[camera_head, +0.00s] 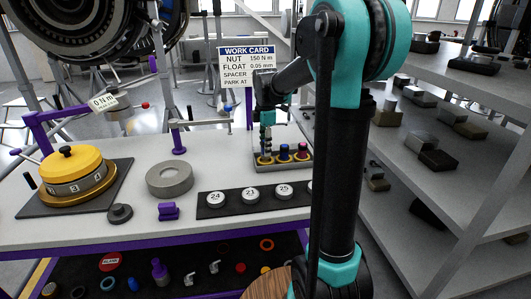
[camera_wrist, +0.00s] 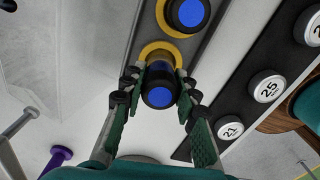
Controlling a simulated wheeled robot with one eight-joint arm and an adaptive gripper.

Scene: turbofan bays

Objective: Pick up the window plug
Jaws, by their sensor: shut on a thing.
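The plug in my gripper is dark and round with a blue end face; it shows in the wrist view (camera_wrist: 159,97). I take it to be the window plug. My gripper (camera_head: 267,143) reaches down over the left seat of the grey rack (camera_head: 262,169) at the back of the bench. In the wrist view my gripper (camera_wrist: 160,86) has its two green fingers on either side of the plug, shut on it. A yellow ring (camera_wrist: 152,49) shows just beyond the plug. I cannot tell whether the plug is clear of its seat.
A blue-topped plug (camera_head: 284,149) and a red-topped plug (camera_head: 302,150) stand close to my gripper's right. A black strip with numbered discs (camera_head: 250,193) lies in front. A grey ring (camera_head: 170,180) and yellow-topped fixture (camera_head: 73,165) stand left. Shelves (camera_head: 435,190) fill the right.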

